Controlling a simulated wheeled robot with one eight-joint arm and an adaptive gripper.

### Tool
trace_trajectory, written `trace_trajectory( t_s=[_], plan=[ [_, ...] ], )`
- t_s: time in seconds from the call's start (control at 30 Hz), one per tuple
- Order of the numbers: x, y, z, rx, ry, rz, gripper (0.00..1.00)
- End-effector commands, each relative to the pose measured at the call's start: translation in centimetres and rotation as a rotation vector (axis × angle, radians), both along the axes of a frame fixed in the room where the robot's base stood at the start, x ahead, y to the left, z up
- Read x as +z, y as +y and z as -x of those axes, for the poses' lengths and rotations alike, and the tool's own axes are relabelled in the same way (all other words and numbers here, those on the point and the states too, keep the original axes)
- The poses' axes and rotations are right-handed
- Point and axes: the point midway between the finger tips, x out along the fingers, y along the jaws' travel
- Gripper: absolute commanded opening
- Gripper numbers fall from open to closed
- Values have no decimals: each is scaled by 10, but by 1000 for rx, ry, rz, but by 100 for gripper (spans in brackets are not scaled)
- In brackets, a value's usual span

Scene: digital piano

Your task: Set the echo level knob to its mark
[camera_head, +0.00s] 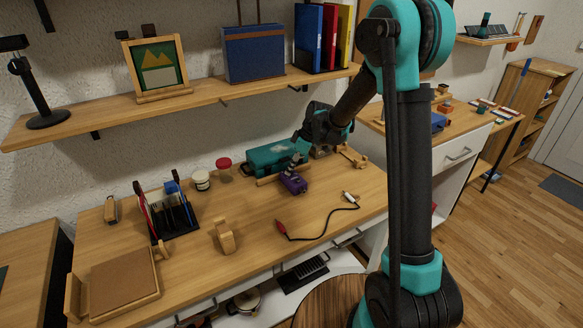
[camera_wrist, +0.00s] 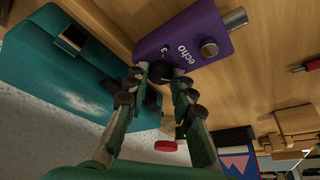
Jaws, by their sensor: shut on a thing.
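The purple echo box (camera_wrist: 185,35) lies near the top middle of the wrist view, with the white word "echo" on its face. In the head view the purple box (camera_head: 295,184) sits on the desk beside a teal case. My gripper (camera_wrist: 160,75) has its two fingers closed around the black echo knob (camera_wrist: 160,72); they partly hide it. A small white marking shows on the box just above the knob. I cannot tell where the knob's pointer stands. A round metal button (camera_wrist: 209,48) is beside the word. In the head view my gripper (camera_head: 297,161) reaches down over the box.
The teal case (camera_head: 262,157) stands close behind the box. A red-tipped cable (camera_head: 318,238) lies in front of it. A wooden stand (camera_head: 224,238) and a file rack (camera_head: 180,228) are to the left. A shelf (camera_head: 190,103) runs above the desk.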

Motion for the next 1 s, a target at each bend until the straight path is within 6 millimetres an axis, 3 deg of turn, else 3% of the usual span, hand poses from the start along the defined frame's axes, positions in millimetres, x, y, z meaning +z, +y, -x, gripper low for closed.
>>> trace_trajectory(
  t_s=[0.67, 0.7, 0.87, 1.0],
  plan=[
    [0, 0, -1, 65, 0, 1, 0],
    [0, 0, -1, 65, 0, 1, 25],
    [0, 0, -1, 64, 1, 1, 45],
    [0, 0, -1, 64, 1, 1, 45]
  ],
)
